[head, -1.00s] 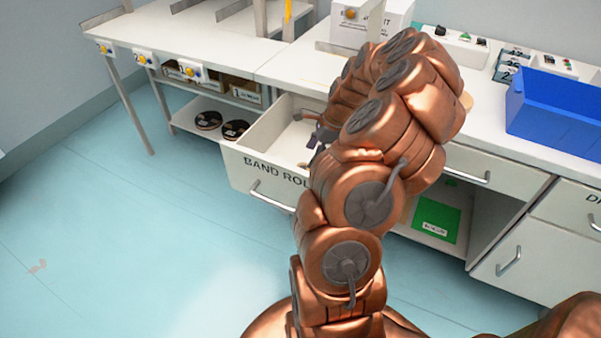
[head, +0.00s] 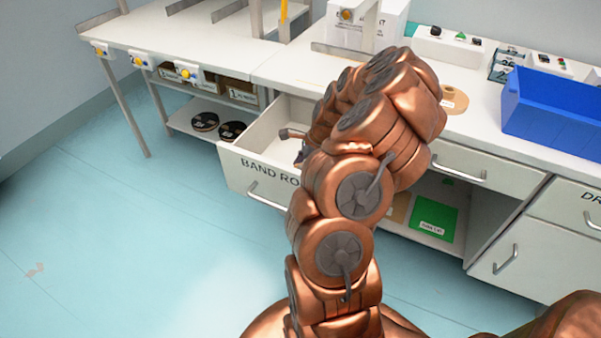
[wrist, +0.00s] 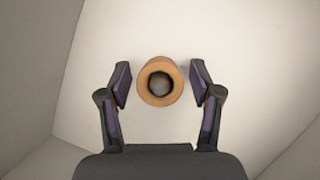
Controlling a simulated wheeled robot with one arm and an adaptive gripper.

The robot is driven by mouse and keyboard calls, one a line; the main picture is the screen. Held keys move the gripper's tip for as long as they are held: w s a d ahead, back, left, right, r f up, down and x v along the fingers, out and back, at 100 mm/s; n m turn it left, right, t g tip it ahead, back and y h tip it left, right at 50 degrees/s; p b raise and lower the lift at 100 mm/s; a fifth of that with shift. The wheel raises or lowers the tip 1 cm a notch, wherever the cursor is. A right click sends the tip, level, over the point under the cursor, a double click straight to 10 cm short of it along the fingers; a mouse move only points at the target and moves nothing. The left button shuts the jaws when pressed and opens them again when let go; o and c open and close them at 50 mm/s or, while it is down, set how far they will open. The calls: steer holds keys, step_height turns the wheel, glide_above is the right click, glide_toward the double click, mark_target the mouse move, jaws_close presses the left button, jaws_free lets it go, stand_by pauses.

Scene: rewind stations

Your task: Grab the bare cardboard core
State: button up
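The bare cardboard core (wrist: 147,92) is a tan ring with a dark hollow middle, seen end-on in the wrist view. My gripper (wrist: 160,84) is open, with one finger on each side of the core and a small gap visible at both sides. In the head view my copper arm reaches over the drawer and hides the core and most of the gripper.
A blue bin (head: 548,118) and a tan disc (head: 453,100) stand on the right worktop. Two dark rolls lie on the lower left shelf (head: 190,122). A green folder (head: 434,218) is in the cupboard below.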

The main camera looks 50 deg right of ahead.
steer(key=c, duration=0.7)
